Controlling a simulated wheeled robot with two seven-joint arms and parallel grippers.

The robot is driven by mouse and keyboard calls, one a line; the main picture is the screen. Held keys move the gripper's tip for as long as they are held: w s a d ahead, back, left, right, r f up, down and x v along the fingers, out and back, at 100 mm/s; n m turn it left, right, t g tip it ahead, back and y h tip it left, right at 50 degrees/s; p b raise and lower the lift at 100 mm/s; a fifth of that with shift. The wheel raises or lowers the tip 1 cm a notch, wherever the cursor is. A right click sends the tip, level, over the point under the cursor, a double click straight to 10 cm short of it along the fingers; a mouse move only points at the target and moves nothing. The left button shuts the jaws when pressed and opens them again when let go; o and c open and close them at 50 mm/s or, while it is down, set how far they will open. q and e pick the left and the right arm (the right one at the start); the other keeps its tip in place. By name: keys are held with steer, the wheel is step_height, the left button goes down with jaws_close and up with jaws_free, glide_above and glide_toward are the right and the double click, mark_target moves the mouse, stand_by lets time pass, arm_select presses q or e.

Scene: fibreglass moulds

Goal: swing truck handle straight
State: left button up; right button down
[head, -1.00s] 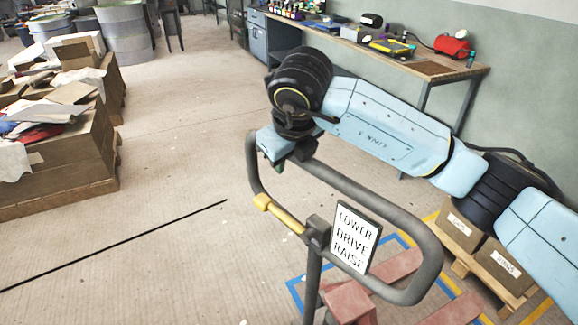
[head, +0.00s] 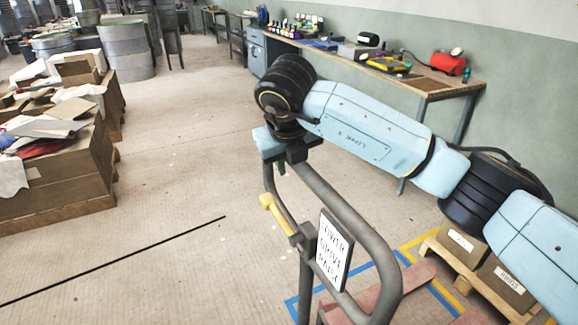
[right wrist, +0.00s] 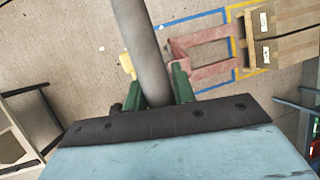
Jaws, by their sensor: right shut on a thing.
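The truck handle is a grey tube loop (head: 345,215) in the lower middle of the head view, with a yellow lever (head: 277,214) and a white sign reading LOWER DRIVE RAISE (head: 333,251). My right gripper (head: 283,160) is at the far top bend of the loop. In the right wrist view its green fingers (right wrist: 164,88) are shut around the grey tube (right wrist: 142,45). The handle stands turned at an angle in the head view. The truck's red forks (right wrist: 200,48) lie on the floor. My left gripper is not in view.
A pallet with cardboard boxes (head: 463,245) stands right of the truck, by blue and yellow floor lines. A workbench (head: 425,85) runs along the wall. Stacked boxes on a pallet (head: 60,150) stand at left. The floor between is open.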

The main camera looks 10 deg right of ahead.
steer(key=shift+w+r, duration=0.2)
steer(key=shift+r, duration=0.1)
steer(key=c, duration=1.4)
jaws_free()
steer(key=o, duration=0.3)
steer(key=shift+f, duration=0.2)
steer(key=shift+s, duration=0.1)
